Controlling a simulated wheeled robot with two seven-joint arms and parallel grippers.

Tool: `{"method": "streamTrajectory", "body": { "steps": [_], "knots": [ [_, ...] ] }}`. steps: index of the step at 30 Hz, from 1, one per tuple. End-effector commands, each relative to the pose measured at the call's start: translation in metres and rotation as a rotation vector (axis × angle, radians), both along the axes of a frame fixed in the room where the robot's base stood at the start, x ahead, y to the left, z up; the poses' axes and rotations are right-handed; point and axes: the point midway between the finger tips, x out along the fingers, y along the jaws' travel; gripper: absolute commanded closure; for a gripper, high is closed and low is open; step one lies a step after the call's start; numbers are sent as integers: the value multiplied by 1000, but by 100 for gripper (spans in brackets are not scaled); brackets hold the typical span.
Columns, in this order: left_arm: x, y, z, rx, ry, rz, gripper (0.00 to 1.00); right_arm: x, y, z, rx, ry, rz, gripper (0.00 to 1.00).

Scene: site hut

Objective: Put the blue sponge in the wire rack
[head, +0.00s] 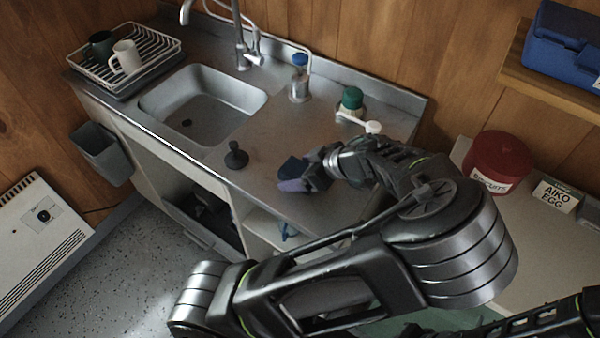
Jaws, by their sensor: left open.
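The wire rack (157,48) is white and stands at the far left end of the steel counter, left of the sink. It holds a dark mug (101,44) and a white mug (124,57). The blue sponge (293,168) looks like a small dark blue block on the counter's front part, right of the black plunger-like stopper. My left gripper (303,178) is open right at the sponge, its fingers partly covering it. I cannot tell whether they touch it. My right gripper is out of view.
The sink basin (205,103) and tap (240,45) lie between the sponge and the rack. A black stopper (236,156), a blue-capped bottle (299,78), a green-lidded jar (351,101) and a white scoop-like item (362,123) stand on the counter. A red tub (499,160) is at right.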

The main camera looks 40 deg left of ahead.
Motion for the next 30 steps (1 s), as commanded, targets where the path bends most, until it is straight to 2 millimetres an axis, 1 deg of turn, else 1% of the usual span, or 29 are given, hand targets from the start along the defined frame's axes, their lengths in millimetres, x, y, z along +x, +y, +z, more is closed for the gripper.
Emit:
{"method": "streamTrajectory", "body": {
  "steps": [14,30],
  "knots": [
    [0,0,0,0,0,0,18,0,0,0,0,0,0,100],
    [0,0,0,0,0,0,62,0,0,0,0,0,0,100]
  ]
}}
